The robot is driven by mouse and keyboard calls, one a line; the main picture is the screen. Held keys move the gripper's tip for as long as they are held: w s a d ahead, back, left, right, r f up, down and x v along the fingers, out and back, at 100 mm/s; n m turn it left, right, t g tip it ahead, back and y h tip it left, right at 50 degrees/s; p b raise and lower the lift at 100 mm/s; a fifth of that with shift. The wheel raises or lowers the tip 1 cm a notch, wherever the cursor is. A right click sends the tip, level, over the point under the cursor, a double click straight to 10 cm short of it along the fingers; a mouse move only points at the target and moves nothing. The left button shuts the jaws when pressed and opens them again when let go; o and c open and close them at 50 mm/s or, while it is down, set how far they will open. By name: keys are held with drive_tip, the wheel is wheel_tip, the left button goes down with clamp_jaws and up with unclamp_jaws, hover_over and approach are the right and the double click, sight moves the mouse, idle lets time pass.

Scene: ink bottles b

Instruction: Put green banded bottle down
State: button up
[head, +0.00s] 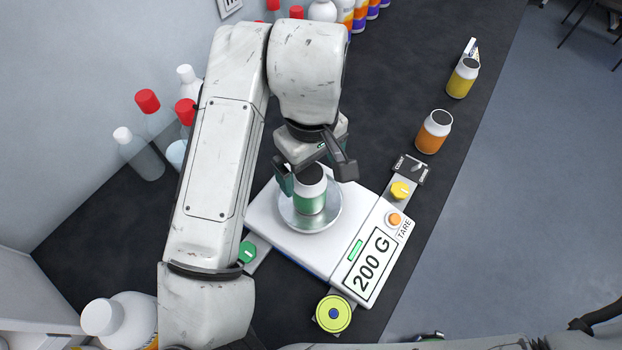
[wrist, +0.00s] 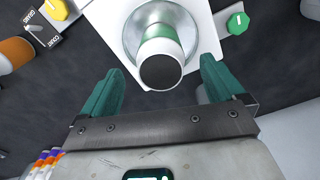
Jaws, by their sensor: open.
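The green banded bottle (head: 310,190) stands upright on the round metal pan (head: 329,219) of the white scale (head: 294,246). It has a dark top and a white upper part. In the wrist view the bottle (wrist: 160,57) shows from above on the pan (wrist: 133,40). My gripper (head: 318,178) is open, with one finger on each side of the bottle in the head view. In the wrist view my gripper (wrist: 158,80) has its green fingers spread wide, with gaps to the bottle. The scale display reads 200 G.
An orange bottle (head: 433,132) and a yellow bottle (head: 463,78) stand near the counter's right edge. Clear bottles with red and white caps (head: 139,153) stand along the left wall. Several white bottles stand at the back. Dark counter is free right of the arm.

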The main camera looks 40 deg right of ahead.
drive_tip(key=shift+r, duration=2.35)
